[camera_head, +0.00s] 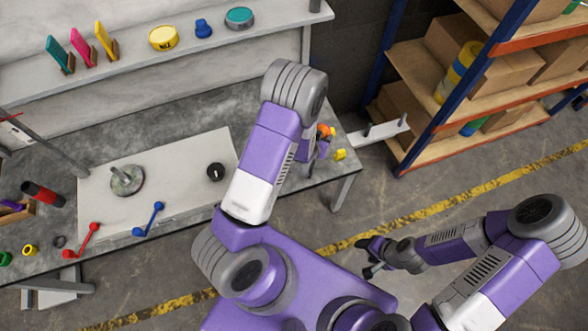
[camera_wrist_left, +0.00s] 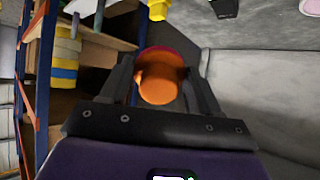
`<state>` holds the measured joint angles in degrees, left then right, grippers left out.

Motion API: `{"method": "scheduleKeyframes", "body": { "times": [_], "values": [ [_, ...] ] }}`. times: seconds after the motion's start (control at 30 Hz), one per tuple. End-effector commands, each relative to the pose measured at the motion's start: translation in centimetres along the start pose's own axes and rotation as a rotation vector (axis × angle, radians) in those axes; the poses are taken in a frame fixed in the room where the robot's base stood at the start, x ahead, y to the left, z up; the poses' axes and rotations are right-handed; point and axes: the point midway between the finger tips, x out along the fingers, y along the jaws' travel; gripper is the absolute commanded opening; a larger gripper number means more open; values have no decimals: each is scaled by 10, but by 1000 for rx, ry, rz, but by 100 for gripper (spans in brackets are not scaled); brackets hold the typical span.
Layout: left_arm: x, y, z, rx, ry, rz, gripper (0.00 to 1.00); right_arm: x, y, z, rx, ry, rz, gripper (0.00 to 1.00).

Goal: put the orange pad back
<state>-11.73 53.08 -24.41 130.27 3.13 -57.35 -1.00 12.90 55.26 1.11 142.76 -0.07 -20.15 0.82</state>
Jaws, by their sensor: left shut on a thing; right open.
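The orange pad (camera_wrist_left: 158,88) is between the fingers of my left gripper (camera_wrist_left: 160,78) in the left wrist view; it looks round, with a dark red part behind its top edge. In the head view a small bit of orange (camera_head: 323,131) shows at the right end of the bench, beside my left gripper (camera_head: 322,144), mostly hidden behind my left arm. My left gripper is shut on the pad. My right gripper (camera_head: 370,260) is open and empty over the floor, right of the bench.
The grey bench (camera_head: 190,140) holds a white board (camera_head: 170,205) with a grey disc (camera_head: 127,180) and a black round item (camera_head: 215,171). A yellow item (camera_head: 340,154) sits near the bench's right end. A bracket with pegs (camera_head: 385,130) and a loaded rack (camera_head: 440,130) stand right.

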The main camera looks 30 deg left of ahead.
Motion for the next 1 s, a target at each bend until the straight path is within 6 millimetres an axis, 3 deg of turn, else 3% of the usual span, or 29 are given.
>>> {"method": "scheduleKeyframes", "body": {
  "times": [0.3, 0.6, 0.83, 1.0],
  "values": [
    [6, -22, 35, -94, -418, -91, 33, 1, 0, -1, -1, 1, 0, 59],
    [-20, -47, 64, -254, -786, -162, 33, 3, 1, -1, -1, 2, 0, 59],
    [-41, -55, 74, -329, -917, -182, 33, 5, 1, -1, -1, 2, 0, 59],
    [-27, -56, 100, -336, -932, -184, 33, 16, 6, -1, -1, 2, 0, 59]
  ]
}}
